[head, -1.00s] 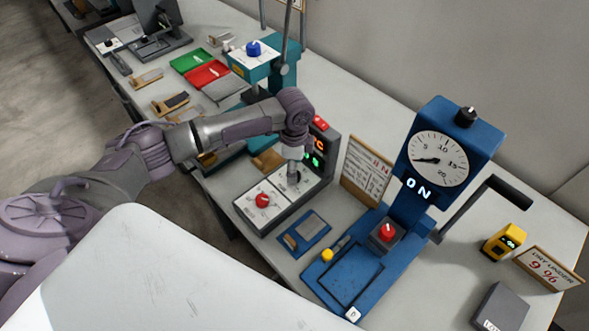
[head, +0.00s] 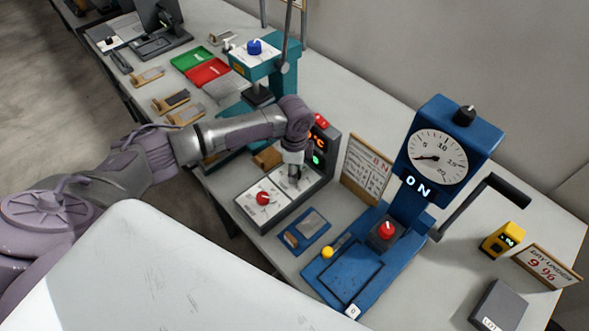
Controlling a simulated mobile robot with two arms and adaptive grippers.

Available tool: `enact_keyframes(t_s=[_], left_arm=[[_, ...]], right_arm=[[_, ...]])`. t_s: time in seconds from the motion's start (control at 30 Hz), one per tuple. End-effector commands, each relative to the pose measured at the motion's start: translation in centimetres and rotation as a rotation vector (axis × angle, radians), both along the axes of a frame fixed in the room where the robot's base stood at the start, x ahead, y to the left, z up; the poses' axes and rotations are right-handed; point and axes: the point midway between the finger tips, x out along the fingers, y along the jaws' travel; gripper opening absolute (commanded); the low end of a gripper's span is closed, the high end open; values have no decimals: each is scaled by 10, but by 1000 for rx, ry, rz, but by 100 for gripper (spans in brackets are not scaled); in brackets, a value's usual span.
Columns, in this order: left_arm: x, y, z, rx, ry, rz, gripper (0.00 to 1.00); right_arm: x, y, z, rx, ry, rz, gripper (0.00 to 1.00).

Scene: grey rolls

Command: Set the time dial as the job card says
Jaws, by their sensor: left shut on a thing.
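The grey control box (head: 333,148) stands mid-table, with two white dial plates on its sloping front. The near plate carries a red knob (head: 263,198). My left gripper (head: 293,174) points down at the far plate (head: 305,184) and is shut on the dark knob there, which its fingers mostly hide. I take this knob for the time dial, but its label is too small to read. The job card (head: 367,168) stands on a wooden board right of the box; its small text is not legible. My right gripper is not in view.
A teal machine (head: 262,73) and green and red trays (head: 192,59) are behind.

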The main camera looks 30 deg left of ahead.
Motion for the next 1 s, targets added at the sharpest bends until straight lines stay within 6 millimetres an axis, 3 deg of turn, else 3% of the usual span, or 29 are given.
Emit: enact_keyframes(t_s=[0.37,1.0], left_arm=[[-1,-1,3,-2,2,112,2],[-1,-3,4,-3,5,685,2]], right_arm=[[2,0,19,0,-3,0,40],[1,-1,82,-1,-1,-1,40]])
